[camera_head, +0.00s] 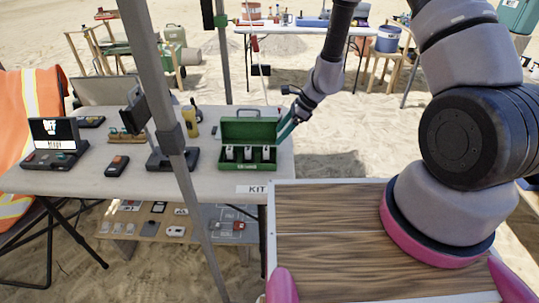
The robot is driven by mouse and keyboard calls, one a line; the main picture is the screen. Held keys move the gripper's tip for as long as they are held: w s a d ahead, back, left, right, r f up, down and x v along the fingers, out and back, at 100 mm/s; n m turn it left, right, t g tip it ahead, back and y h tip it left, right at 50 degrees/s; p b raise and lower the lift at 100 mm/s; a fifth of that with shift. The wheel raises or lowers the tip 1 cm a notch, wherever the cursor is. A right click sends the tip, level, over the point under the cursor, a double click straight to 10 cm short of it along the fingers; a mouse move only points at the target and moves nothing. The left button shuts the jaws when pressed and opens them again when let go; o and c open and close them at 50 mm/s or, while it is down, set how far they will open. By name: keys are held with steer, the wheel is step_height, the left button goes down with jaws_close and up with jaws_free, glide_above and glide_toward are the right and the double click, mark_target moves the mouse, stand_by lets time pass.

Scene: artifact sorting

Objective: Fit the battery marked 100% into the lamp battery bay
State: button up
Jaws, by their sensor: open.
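A green open case (248,130) stands near the right end of the grey table (218,186). Three pale upright blocks sit in it: a left one (229,153), a middle one (247,154) and a right one (266,154). They look like batteries, but their marks are too small to read. My gripper (284,133), with teal fingers, is open at the case's right side; contact cannot be told. A dark desk lamp has its head (133,108) raised and its base (168,160) on the table, partly behind a grey post. Its battery bay cannot be made out.
A grey post (185,171) crosses in front of the table. A small screen device (54,134), a dark handheld unit (117,165) and a yellow tool (191,121) stand left of the case. A lower shelf (128,245) holds small parts. An orange vest (28,105) hangs at left.

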mark_target(266, 148)
steer(key=x, duration=0.9)
steer(key=shift+a+f, duration=0.1)
steer(key=shift+a, duration=0.05)
steer(key=shift+c, duration=0.3)
jaws_close()
steer(key=shift+w, duration=0.1)
